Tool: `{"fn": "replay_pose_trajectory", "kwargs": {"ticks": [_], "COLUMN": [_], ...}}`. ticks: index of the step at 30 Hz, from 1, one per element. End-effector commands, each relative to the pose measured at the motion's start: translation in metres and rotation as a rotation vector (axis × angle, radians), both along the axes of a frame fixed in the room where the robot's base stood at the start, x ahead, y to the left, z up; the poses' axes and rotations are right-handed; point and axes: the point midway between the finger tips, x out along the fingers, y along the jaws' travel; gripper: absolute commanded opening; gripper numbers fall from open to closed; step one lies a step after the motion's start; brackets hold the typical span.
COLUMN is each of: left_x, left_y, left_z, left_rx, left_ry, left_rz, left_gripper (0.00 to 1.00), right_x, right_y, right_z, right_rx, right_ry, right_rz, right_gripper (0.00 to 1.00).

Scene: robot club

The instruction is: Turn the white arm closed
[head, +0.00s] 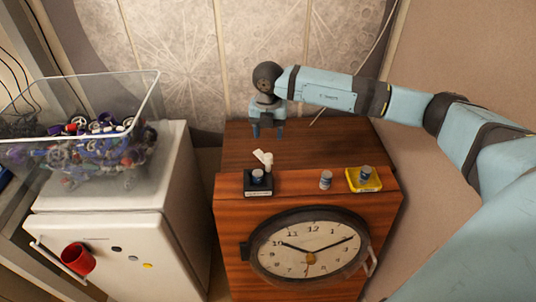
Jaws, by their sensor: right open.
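The white arm (263,157) is a small, short lever that sticks up at a tilt at the back of a small black base (258,190) on the wooden cabinet. A small blue-and-grey cylinder (258,176) stands on the black base, in front of the white arm. My right gripper (267,132) points down above the back part of the cabinet top, just behind the white arm in the picture. Its two blue fingers are apart with nothing seen between them. It appears clear of the white arm. My left gripper is out of view.
A loose cylinder (326,180) and a yellow base (364,186) with another cylinder (366,173) stand to the right on the cabinet (229,230). A round clock (310,248) is on its front. A white fridge (120,240) bears a clear bin (150,105) of parts.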

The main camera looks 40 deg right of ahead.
Motion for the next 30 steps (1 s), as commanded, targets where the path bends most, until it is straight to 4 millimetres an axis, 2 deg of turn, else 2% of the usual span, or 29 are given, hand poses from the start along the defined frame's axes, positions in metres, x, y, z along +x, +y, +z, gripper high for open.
{"fn": "replay_pose_trajectory", "kwargs": {"ticks": [6, 12, 18, 26, 30], "left_x": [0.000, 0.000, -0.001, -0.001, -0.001], "left_y": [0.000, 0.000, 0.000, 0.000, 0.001], "left_z": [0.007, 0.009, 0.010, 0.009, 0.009], "left_rx": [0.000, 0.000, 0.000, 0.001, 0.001], "left_ry": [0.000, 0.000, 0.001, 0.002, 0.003], "left_rz": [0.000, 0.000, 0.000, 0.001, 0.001], "left_gripper": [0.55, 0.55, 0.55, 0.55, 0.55], "right_x": [-0.001, 0.000, -0.001, -0.001, 0.000], "right_y": [0.001, 0.001, 0.001, 0.001, 0.001], "right_z": [-0.047, -0.078, -0.091, -0.092, -0.092], "right_rx": [0.002, 0.003, 0.003, 0.003, 0.003], "right_ry": [0.004, 0.002, 0.001, 0.000, 0.000], "right_rz": [0.000, 0.002, 0.002, 0.002, 0.002], "right_gripper": [0.55, 0.55, 0.55, 0.55, 0.25]}}
